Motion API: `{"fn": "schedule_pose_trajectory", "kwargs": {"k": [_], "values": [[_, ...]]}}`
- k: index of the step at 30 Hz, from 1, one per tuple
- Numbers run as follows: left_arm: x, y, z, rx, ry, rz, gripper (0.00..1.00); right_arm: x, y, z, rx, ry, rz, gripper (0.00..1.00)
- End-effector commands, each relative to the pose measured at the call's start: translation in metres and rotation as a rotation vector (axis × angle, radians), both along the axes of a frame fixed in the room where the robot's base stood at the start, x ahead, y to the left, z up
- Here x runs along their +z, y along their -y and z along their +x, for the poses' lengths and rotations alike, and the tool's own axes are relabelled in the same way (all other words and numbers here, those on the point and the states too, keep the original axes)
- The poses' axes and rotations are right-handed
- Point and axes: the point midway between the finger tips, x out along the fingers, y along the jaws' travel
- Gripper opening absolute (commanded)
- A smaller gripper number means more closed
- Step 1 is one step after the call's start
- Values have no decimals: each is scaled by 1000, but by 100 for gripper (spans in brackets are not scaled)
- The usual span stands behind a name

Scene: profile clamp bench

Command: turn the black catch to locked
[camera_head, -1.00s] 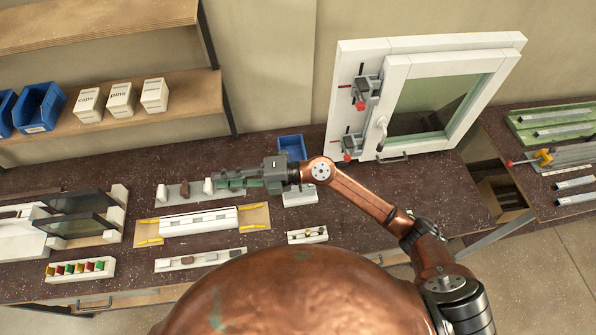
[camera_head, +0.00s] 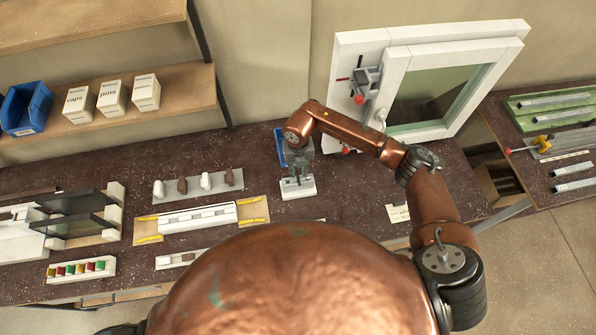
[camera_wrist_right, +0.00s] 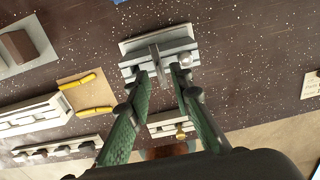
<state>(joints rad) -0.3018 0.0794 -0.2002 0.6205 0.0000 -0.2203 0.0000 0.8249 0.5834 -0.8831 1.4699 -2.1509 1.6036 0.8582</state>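My right gripper (camera_head: 298,170) points down over a small white block (camera_head: 298,190) right of the middle of the bench. In the right wrist view, its two green fingers (camera_wrist_right: 162,80) are apart at the near edge of this block (camera_wrist_right: 160,48). A grey upright piece and a pale round knob stand on the block, near the fingertips. I cannot tell whether the fingers touch them. A smaller white block (camera_wrist_right: 160,124) with a brass knob shows between the fingers, partly hidden. I cannot single out a black catch for sure. My left gripper is out of view.
A rail with brown and white blocks (camera_head: 220,181) lies to the left, with a white profile on a tan board (camera_head: 257,212) before it. The white window frame (camera_head: 400,60) with red-knobbed clamps stands at the back right.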

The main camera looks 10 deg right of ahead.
Motion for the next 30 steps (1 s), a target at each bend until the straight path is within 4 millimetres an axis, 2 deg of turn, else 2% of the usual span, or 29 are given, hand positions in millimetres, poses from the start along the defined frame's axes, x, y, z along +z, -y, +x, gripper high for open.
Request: {"fn": "schedule_pose_trajectory", "kwargs": {"k": [6, 15, 24, 30], "values": [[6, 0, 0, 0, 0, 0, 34, -19, -1, 0, 1, 0, 3, 20], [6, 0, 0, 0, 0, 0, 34, -22, -1, 0, 2, 1, 2, 20], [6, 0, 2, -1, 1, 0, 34, -22, -1, 0, 2, 1, 3, 0], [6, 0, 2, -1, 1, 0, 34, -22, -1, 0, 2, 1, 3, 0]]}}
